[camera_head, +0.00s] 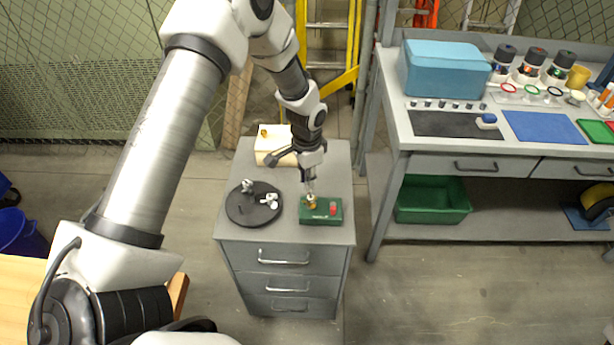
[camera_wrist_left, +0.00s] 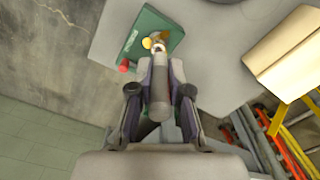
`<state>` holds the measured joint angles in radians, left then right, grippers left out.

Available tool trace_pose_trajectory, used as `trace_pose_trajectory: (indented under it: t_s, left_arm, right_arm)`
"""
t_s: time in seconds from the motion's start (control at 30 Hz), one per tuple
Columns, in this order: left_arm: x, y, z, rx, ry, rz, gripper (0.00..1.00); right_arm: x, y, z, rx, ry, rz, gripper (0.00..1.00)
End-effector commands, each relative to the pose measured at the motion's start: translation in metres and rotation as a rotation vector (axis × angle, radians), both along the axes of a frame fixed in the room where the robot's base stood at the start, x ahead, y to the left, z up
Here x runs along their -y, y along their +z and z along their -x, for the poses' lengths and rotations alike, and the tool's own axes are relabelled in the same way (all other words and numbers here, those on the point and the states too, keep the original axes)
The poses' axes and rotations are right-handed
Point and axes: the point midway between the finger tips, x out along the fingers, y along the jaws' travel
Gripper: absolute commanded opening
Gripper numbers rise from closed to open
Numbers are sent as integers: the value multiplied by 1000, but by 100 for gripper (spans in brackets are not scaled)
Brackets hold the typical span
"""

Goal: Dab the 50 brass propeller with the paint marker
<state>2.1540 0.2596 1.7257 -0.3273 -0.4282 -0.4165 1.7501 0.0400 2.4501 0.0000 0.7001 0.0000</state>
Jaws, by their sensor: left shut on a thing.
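My left gripper (camera_head: 309,178) points down over the grey cabinet. In the left wrist view its fingers (camera_wrist_left: 158,88) are shut around a grey cylinder, the paint marker (camera_wrist_left: 159,100), with a pale tip end. The brass propeller (camera_head: 311,203) is a small gold piece on the green block (camera_head: 321,219). It also shows in the left wrist view (camera_wrist_left: 147,43), right at the marker's tip end. The marker partly covers it, and I cannot tell whether they touch. My right gripper is not in view.
A red knob (camera_head: 333,208) sits beside the propeller on the block. A black round plate (camera_head: 240,211) with silver pieces lies to the left. A cream box (camera_head: 268,157) stands behind. A workbench (camera_head: 397,125) with paints is at right. The cabinet's front strip is clear.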

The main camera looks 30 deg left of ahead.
Motion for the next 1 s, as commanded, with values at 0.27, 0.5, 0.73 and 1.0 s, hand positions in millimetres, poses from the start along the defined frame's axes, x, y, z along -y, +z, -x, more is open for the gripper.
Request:
trace_pose_trajectory:
  t_s: [0.27,0.5,0.73,1.0]
  left_arm:
    - [-1,-3,2,-1,0,0,0]
    - [-1,-3,2,-1,0,0,0]
    - [-1,-6,3,-1,0,0,0]
    - [0,-6,2,0,0,0,0]
  right_arm:
    - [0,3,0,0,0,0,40]
    - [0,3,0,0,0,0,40]
    - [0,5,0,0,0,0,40]
    - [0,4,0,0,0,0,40]
